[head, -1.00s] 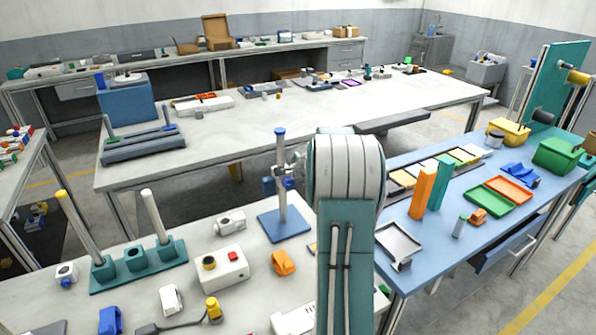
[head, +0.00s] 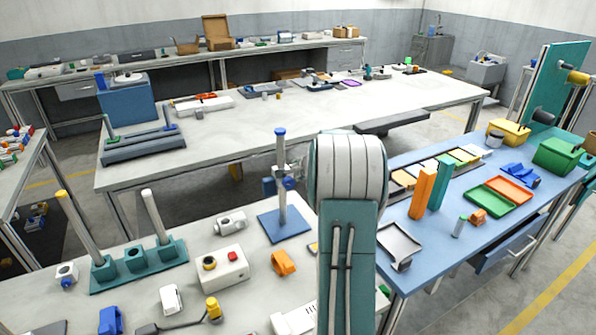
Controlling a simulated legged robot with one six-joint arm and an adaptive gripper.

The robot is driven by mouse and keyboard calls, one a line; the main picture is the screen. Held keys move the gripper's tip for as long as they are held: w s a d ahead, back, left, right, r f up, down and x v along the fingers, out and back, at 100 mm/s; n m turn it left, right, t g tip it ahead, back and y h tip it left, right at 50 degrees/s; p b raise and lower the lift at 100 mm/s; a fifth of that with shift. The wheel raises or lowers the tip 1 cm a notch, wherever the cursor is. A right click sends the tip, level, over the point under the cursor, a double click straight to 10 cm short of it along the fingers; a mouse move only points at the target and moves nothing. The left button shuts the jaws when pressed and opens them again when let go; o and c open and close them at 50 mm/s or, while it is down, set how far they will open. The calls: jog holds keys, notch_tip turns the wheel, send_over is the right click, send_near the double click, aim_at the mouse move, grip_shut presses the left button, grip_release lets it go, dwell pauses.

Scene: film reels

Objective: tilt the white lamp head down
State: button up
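I cannot pick out a white lamp head for sure in the head view. A stand with a grey post (head: 282,165), a blue cap and a blue square base (head: 285,224) stands upright on the near table, with a blue clamp-like part partway up. A small white housing (head: 230,222) lies left of the base. Another small white housing (head: 66,273) with a blue part sits at the table's left. My teal and white arm rises in front and covers part of the near table. My gripper is not in view.
The near table (head: 215,295) holds a white box with a red button (head: 222,268), an orange part (head: 284,262) and a teal holder (head: 137,264) with upright posts. A blue table (head: 400,285) to the right holds an orange block (head: 422,192) and trays.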

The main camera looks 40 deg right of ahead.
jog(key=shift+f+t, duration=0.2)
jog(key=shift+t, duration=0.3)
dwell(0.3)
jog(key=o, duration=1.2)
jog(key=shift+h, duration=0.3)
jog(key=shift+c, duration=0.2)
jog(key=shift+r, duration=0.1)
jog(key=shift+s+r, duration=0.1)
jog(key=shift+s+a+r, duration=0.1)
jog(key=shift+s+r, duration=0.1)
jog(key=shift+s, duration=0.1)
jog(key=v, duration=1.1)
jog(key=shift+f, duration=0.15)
